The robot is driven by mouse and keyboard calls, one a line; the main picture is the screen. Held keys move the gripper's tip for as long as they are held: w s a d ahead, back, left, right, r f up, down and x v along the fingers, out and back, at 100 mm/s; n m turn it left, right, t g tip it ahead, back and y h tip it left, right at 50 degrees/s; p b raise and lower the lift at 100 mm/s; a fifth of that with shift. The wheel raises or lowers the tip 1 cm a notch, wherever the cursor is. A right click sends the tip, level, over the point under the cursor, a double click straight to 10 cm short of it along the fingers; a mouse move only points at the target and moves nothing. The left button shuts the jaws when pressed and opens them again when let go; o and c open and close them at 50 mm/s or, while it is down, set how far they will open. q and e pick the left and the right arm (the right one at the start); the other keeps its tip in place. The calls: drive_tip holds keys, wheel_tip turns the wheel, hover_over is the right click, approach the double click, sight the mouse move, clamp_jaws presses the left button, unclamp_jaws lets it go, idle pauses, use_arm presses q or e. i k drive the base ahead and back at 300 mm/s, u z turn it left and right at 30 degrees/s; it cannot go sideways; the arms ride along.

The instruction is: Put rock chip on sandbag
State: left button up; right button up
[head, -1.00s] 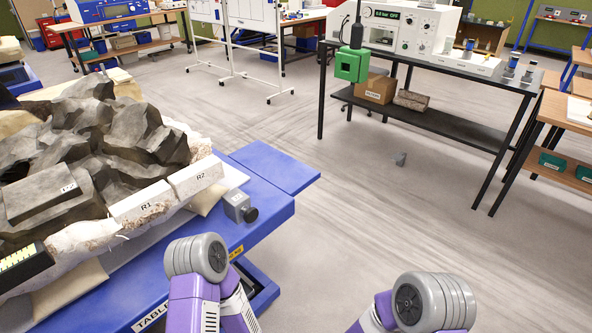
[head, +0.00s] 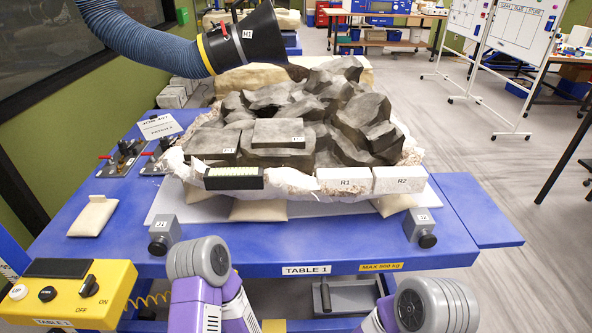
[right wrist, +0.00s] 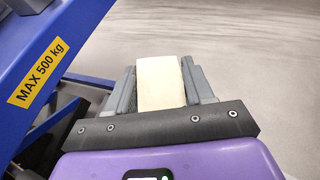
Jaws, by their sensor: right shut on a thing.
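My right gripper (right wrist: 164,88) is shut on a cream, flat-faced block (right wrist: 160,82), held between its two grey fingers. Whether this block is the rock chip I cannot tell. It is over the floor, beside the blue table frame in the right wrist view. More beige bags (head: 258,210) are wedged under the large dark fossil block (head: 300,120). My left gripper is out of view.
White blocks R1 (head: 343,181) and R2 (head: 399,179) sit along the fossil's front edge. Grey jacks J1 (head: 164,234) and J2 (head: 420,228) stand near the table front. A yellow control box (head: 68,293) is front left. A black hose hood (head: 240,40) hangs above.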

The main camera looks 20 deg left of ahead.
sight(94, 208)
drive_tip(key=u, duration=1.9)
